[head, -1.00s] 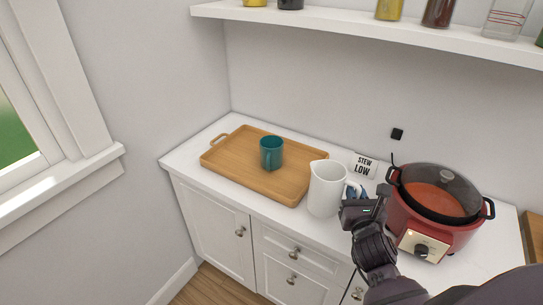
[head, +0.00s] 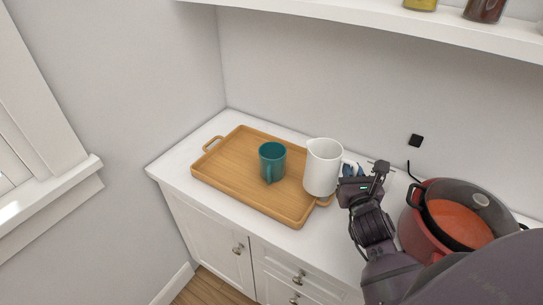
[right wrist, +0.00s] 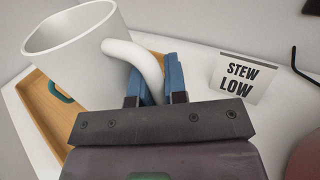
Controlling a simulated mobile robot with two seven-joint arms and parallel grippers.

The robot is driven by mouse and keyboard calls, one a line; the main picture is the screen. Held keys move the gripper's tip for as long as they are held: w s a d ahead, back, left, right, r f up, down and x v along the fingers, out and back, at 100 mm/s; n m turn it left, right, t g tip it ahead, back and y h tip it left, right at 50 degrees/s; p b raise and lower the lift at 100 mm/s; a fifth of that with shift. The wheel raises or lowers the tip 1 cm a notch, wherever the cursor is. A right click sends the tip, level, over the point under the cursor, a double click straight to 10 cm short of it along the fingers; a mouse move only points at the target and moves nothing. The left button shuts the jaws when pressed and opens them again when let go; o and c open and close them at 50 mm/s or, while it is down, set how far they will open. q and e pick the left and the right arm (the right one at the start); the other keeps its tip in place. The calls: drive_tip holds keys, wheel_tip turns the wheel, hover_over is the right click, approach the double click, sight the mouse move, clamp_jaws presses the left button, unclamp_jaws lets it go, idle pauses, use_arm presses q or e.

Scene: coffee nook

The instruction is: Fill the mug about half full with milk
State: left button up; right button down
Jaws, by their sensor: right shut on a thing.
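A teal mug (head: 271,163) stands upright on the wooden tray (head: 227,174), its handle toward the front. A white pitcher (head: 322,168) is at the tray's right end, held by my right gripper (head: 352,170). In the right wrist view, the blue fingers of the gripper (right wrist: 154,88) are shut around the handle of the pitcher (right wrist: 78,55). The pitcher is close to upright and apart from the mug, to its right. Its contents are hidden from both views. Part of the mug (right wrist: 60,92) shows behind the pitcher in the right wrist view. My left gripper is out of view.
A red slow cooker (head: 440,225) with a glass lid stands at the right, partly hidden by my arm. A "STEW LOW" card (right wrist: 240,78) stands behind my right gripper. A shelf (head: 370,22) with jars runs above the counter. The tray's left part is bare.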

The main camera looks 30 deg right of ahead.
sight(340, 159)
drive_tip(key=shift+w+r+n+g+p, duration=0.35)
drive_tip(key=shift+w+r+p, duration=0.2)
drive_tip(key=shift+r+p, duration=0.45)
drive_tip(key=shift+w+n+p, duration=0.15)
drive_tip(key=shift+n+p, duration=0.1)
drive_tip(key=shift+p, duration=0.1)
drive_tip(key=shift+w+a+r+g+y+p, duration=0.1)
drive_tip(key=shift+a+r+g+y+p, duration=0.1)
drive_tip(key=shift+g+y+p, duration=0.15)
drive_tip(key=shift+w+a+n+g+p, duration=0.3)
drive_tip(key=shift+w+n+p, duration=0.15)
drive_tip(key=shift+n, duration=0.1)
drive_tip(key=shift+w+a+n+g+p, duration=0.15)
drive_tip(key=shift+w+n+g+p, duration=0.2)
drive_tip(key=shift+w+n, duration=0.15)
drive_tip(key=shift+f, duration=0.15)
drive_tip(key=shift+w+a+n, duration=0.1)
drive_tip(key=shift+n, duration=0.15)
